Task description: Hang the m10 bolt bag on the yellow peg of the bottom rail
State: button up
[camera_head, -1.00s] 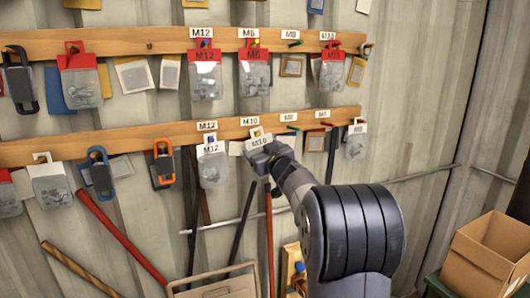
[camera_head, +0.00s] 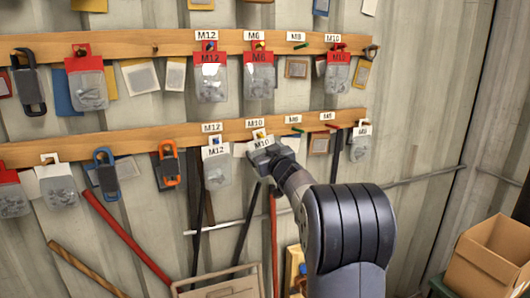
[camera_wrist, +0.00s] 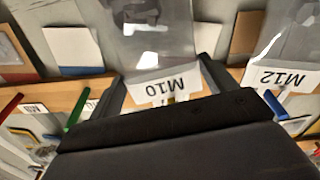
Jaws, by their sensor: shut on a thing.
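The m10 bolt bag has a white header (camera_head: 262,143) and a clear pouch, mostly behind my gripper in the head view. My gripper (camera_head: 268,154) is shut on the bag at its header. The bag is at the bottom rail (camera_head: 60,149), under the rail's M10 label. A yellow spot, seemingly the yellow peg (camera_head: 258,133), shows at the header's hang tab; I cannot tell whether the peg is through the hole. In the wrist view, upside down, the M10 header (camera_wrist: 164,88) lies between the fingers, with the clear pouch (camera_wrist: 150,40) beyond.
A white M12 bag (camera_head: 216,167) hangs close left of the m10 bag, on a blue peg (camera_wrist: 275,103). Green (camera_head: 297,131) and red (camera_head: 331,126) pegs to the right look bare. A white M8 bag (camera_head: 360,143) hangs at the rail's right end. Red-header bags (camera_head: 258,75) hang above.

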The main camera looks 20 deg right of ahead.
jog(key=o, duration=1)
jog(key=shift+s, duration=0.1)
jog(key=s+b, duration=0.2)
jog(key=s, duration=0.8)
jog(key=shift+s+f, duration=0.15)
jog(key=shift+s, duration=0.15)
jog(key=shift+w, duration=0.1)
jog(key=shift+w+p, duration=0.65)
jog(key=shift+w, duration=3.4)
